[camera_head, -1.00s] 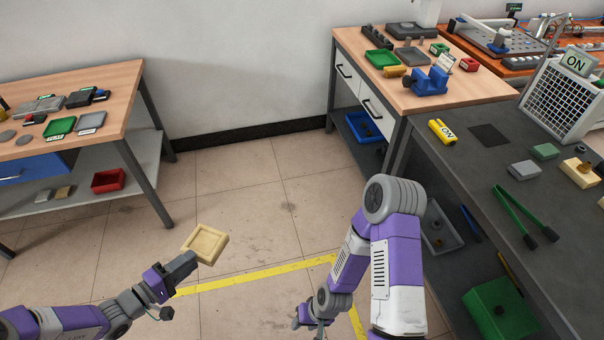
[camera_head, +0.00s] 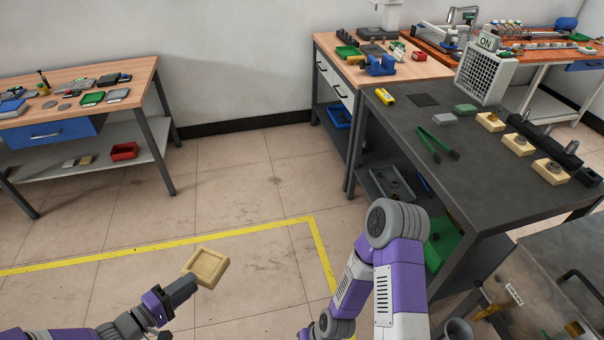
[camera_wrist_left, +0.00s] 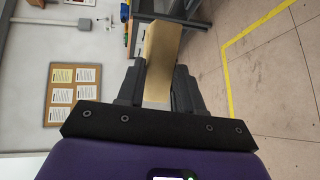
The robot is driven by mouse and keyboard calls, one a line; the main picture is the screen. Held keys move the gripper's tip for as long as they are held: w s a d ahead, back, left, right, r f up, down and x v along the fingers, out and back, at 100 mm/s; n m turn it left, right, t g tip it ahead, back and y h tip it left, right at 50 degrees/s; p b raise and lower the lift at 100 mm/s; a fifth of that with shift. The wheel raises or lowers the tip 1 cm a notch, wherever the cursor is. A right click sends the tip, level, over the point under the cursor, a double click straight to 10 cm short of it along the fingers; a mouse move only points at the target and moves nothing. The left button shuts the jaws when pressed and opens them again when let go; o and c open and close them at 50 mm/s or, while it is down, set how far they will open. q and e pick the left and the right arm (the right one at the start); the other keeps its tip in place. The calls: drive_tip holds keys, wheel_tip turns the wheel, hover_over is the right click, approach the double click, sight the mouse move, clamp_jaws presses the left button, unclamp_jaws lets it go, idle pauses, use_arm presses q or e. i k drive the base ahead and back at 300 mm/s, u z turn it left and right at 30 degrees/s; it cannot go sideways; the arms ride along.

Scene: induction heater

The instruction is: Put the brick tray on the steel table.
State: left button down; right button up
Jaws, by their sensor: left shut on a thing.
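The brick tray (camera_head: 207,267) is a square, cream-coloured tray with a raised rim. My left gripper (camera_head: 187,283) is shut on its edge and holds it tilted, in the air above the floor. In the left wrist view the tray (camera_wrist_left: 161,58) stands between the two dark fingers (camera_wrist_left: 158,88). The steel table (camera_head: 470,165) is the dark grey-topped table at the right, well apart from the tray. My right arm hangs at the lower middle, and its gripper's fingertips are not visible.
On the steel table are several cream bricks (camera_head: 551,172), green-handled tongs (camera_head: 438,145), a grey block (camera_head: 444,119), a yellow cylinder (camera_head: 384,97) and a mesh-fronted unit (camera_head: 486,76) marked ON. A wooden table (camera_head: 70,88) stands left. Floor between is clear.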

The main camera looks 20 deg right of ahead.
sight(469, 191)
drive_tip(key=u, duration=0.35)
drive_tip(key=k, duration=0.2)
drive_tip(key=z, duration=2.7)
